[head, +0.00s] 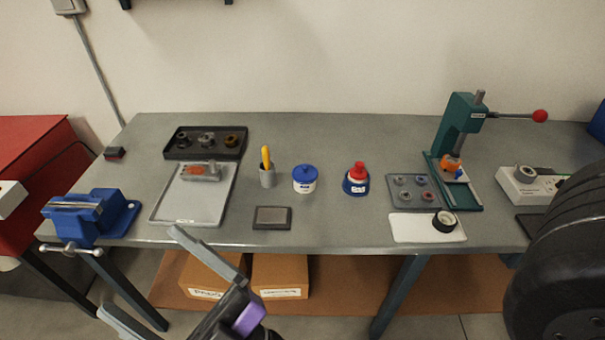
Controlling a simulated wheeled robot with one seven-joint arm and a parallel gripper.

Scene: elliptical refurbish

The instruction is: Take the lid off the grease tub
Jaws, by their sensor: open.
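The grease tub (304,186) is a small white tub with a dark label, standing upright near the middle of the grey workbench. Its blue lid (305,172), with a small knob on top, sits on the tub. My gripper (142,277) is at the lower left of the head view, in front of the bench's front edge. Its two fingers are spread wide with nothing between them. It is well apart from the tub, to the left and nearer to me.
A cup with a yellow-handled tool (267,175) stands left of the tub, a red-capped blue bottle (356,180) right of it. A dark flat block (272,217) lies in front. A blue vise (90,215) is at left, a green press (459,140) at right.

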